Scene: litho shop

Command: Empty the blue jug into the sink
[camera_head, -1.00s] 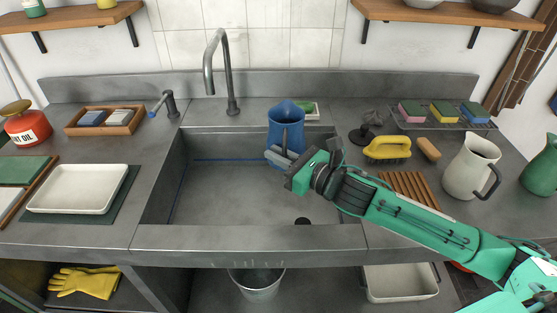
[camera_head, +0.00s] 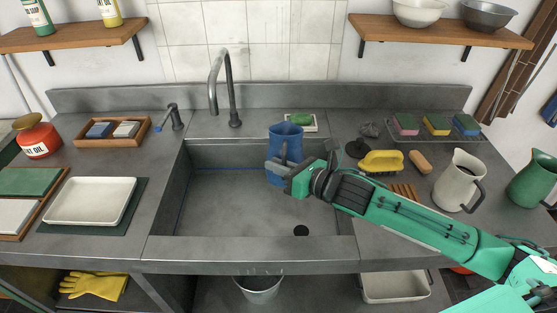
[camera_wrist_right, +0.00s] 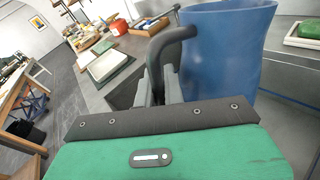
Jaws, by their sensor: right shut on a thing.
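The blue jug (camera_head: 285,138) is upright, held over the right half of the grey sink (camera_head: 240,205), close to its back wall. My right gripper (camera_head: 279,168) is shut on the jug's handle. The right wrist view shows the dark handle (camera_wrist_right: 172,36) between the fingers and the blue jug body (camera_wrist_right: 225,55) close behind. What is inside the jug is hidden. The sink floor looks bare, with a dark round drain (camera_head: 301,231) near the front right. My left gripper is not in view.
A tall faucet (camera_head: 222,90) rises behind the sink, left of the jug. Green soap on a dish (camera_head: 300,120) sits behind it. A yellow brush (camera_head: 381,161), a cream pitcher (camera_head: 458,180) and a green pitcher (camera_head: 533,178) stand to the right. A white tray (camera_head: 90,201) lies left.

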